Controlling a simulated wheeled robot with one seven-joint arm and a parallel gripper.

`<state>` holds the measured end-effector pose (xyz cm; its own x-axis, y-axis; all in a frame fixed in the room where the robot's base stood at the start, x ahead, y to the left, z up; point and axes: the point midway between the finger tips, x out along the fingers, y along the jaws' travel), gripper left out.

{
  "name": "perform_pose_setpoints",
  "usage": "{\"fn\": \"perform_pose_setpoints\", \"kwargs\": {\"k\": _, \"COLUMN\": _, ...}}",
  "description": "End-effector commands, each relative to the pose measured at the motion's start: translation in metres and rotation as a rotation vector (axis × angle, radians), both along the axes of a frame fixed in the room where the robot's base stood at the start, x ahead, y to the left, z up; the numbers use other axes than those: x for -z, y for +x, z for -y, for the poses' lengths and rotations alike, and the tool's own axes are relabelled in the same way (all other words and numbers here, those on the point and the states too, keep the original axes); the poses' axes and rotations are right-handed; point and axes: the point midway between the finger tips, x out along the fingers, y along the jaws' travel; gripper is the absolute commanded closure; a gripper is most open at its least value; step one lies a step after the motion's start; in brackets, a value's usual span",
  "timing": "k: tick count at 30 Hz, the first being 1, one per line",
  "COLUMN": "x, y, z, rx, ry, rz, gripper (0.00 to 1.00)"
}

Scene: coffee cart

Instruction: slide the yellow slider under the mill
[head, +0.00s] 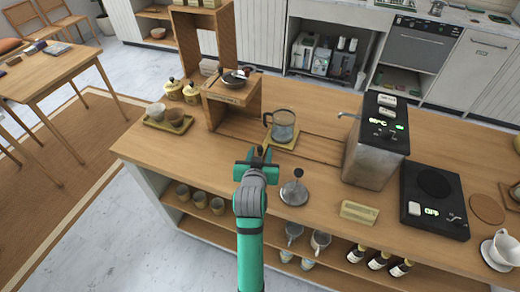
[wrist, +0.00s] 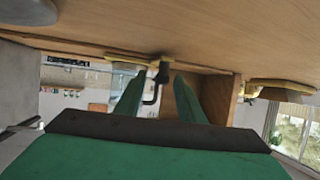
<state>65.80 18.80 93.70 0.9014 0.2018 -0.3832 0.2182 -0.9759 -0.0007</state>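The yellow slider (head: 286,146) lies on the counter with a glass jug (head: 283,126) standing on it. Its yellow edge also shows in the wrist view (wrist: 128,57). A black knob (wrist: 162,73) sits at the slider's near side. My gripper (head: 260,155) is at that knob, low over the counter. In the wrist view my gripper (wrist: 160,80) has its fingers apart, one on each side of the knob, with gaps visible. The mill (head: 232,90) is a wooden stand with a dark round top, left of and behind the slider.
A tray (head: 153,122) with two cups stands at the left. A metal press-like piece (head: 294,192) stands right of my gripper. A steel machine (head: 372,150) and a black scale (head: 434,200) are further right. Bare counter lies between the jug and the mill.

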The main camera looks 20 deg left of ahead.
Motion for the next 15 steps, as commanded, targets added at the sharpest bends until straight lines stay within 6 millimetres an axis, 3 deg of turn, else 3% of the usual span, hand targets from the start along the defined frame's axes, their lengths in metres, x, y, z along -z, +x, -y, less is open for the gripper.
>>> {"fn": "perform_pose_setpoints", "kwargs": {"k": 6, "x": 0.009, "y": 0.02, "z": -0.009, "rx": -0.007, "ry": 0.0, "rz": 0.0, "gripper": 0.65}}
{"fn": "perform_pose_setpoints", "kwargs": {"k": 15, "x": 0.011, "y": 0.025, "z": -0.011, "rx": -0.009, "ry": -0.001, "rz": 0.0, "gripper": 0.65}}
